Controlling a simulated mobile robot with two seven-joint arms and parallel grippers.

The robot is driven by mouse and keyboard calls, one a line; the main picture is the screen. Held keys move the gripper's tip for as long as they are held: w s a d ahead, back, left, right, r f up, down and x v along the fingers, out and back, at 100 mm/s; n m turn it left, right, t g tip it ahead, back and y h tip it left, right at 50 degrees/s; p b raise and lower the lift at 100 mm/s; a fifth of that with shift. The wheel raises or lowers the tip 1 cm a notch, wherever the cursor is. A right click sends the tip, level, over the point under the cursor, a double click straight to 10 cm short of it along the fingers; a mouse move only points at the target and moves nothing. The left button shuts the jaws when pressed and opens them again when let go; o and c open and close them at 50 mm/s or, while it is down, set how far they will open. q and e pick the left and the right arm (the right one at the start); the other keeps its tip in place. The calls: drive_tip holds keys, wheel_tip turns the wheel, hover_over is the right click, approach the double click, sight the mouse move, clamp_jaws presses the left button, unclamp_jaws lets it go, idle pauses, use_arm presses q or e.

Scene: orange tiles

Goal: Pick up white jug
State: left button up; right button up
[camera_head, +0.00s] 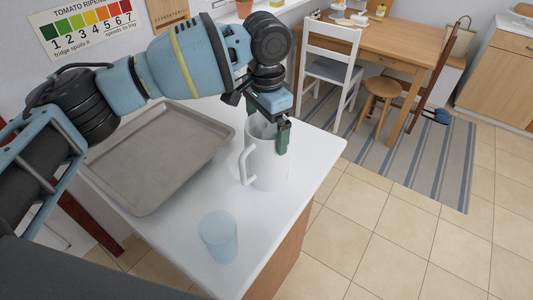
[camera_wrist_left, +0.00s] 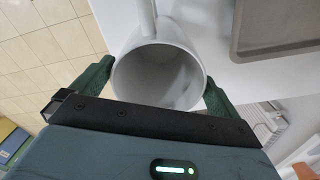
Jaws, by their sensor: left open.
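The white jug (camera_head: 268,160) stands upright on the white counter, near its right edge, with its handle toward the left in the head view. My left gripper (camera_head: 268,130) is above and around the jug's rim, pointing down. In the left wrist view the jug's round open mouth (camera_wrist_left: 158,78) lies between the two green fingers of the left gripper (camera_wrist_left: 158,85), one on each side. The fingers are spread open; whether they touch the jug's wall cannot be told. The jug looks empty. My right gripper is not in view.
A grey baking tray (camera_head: 160,160) lies left of the jug on the counter (camera_head: 185,235). A translucent blue cup (camera_head: 218,237) stands at the front. A white chair (camera_head: 330,65), wooden table (camera_head: 385,42) and stool (camera_head: 380,92) stand beyond the counter.

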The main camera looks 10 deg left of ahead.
use_arm(q)
drive_tip(key=shift+f, duration=0.4)
drive_tip(key=shift+c, duration=0.3)
drive_tip(key=c, duration=1.2)
drive_tip(key=shift+r, duration=0.1)
drive_tip(key=shift+c, duration=0.4)
drive_tip(key=shift+r, duration=0.15)
